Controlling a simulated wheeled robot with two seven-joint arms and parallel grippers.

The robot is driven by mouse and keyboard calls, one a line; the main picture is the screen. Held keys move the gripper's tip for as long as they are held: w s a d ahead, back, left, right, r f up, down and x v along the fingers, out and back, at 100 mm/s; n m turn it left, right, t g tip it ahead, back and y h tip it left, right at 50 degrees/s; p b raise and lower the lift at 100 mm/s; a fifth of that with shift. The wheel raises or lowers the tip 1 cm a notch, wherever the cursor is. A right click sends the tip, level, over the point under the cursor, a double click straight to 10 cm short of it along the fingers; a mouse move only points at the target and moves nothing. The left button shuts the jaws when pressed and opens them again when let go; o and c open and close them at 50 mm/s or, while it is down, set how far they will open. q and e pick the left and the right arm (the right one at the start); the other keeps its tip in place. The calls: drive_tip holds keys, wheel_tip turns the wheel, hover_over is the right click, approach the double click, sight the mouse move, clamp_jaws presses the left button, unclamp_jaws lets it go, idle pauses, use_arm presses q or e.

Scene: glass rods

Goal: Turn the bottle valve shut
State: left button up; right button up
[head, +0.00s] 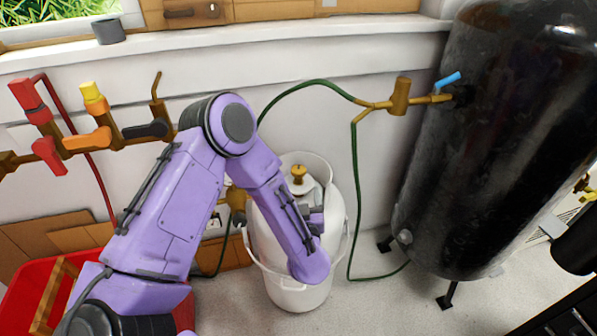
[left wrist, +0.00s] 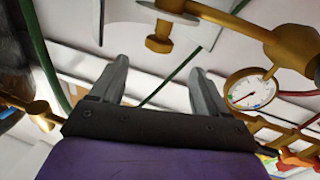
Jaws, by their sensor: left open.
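The white gas bottle (head: 285,285) stands on the floor at the centre of the head view, partly covered by my left arm. Its brass valve knob (head: 298,173) shows upright on top, just right of my arm. My left gripper (left wrist: 160,67) is open in the left wrist view, with nothing between its two grey fingers.
A dial gauge (left wrist: 251,91) on brass fittings is close to the right finger. A large black tank (head: 490,150) stands right. A green hose (head: 354,190) hangs between. Wall valves (head: 95,100) with red, yellow and orange parts and a red crate (head: 32,282) are left.

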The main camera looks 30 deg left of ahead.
sight(299, 176)
use_arm(q)
drive_tip(key=shift+m, duration=0.4)
drive_tip(key=x, duration=1)
drive_tip(key=shift+w+a, duration=0.15)
drive_tip(key=shift+w, duration=0.1)
drive_tip(key=c, duration=1)
